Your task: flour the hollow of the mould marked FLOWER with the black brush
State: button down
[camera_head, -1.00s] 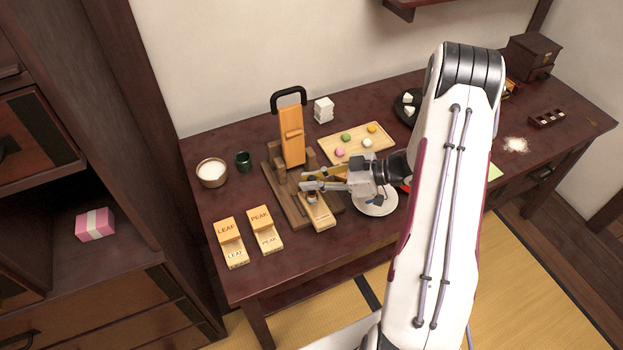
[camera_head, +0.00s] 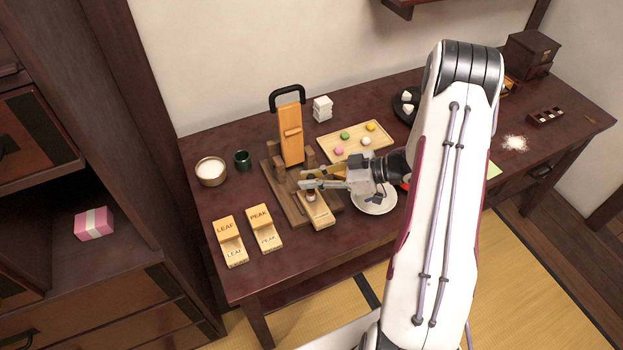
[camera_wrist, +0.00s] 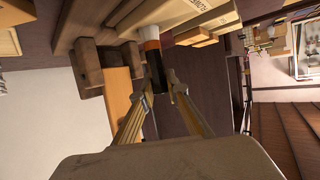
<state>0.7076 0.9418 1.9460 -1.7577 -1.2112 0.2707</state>
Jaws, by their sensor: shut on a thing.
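My gripper (camera_head: 322,180) is over the low wooden stand (camera_head: 282,198) on the table. It is shut on the black brush (camera_wrist: 157,78), whose dark handle sits between the fingers in the wrist view, with an orange-brown and white end beyond. The brush points at a pale wooden mould (camera_head: 320,212) lying on the stand. In the wrist view part of its lettering (camera_wrist: 222,12) shows and seems to read FLOWER. The brush end is at or just above the mould's upper part. I cannot tell whether it touches the hollow, which is hidden.
An upright orange wooden piece with a black handle (camera_head: 291,134) stands behind. LEAF (camera_head: 231,238) and PEAK (camera_head: 263,231) moulds lie at the front left. A bowl of white powder (camera_head: 211,170) and a dark green cup (camera_head: 243,160) are left. A sweets tray (camera_head: 372,149) lies behind my gripper; a white plate (camera_head: 378,204) is below it.

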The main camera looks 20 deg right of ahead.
jog(key=shift+r, duration=0.2)
jog(key=shift+r, duration=3.85)
jog(key=shift+a+f, duration=0.2)
jog(key=shift+f, duration=0.1)
jog(key=s+a+f, duration=0.1)
jog(key=a, duration=0.8)
jog(key=shift+s+a+f, duration=0.25)
jog(key=shift+a+f, duration=0.05)
jog(key=shift+a, duration=0.05)
jog(key=shift+a, duration=0.1)
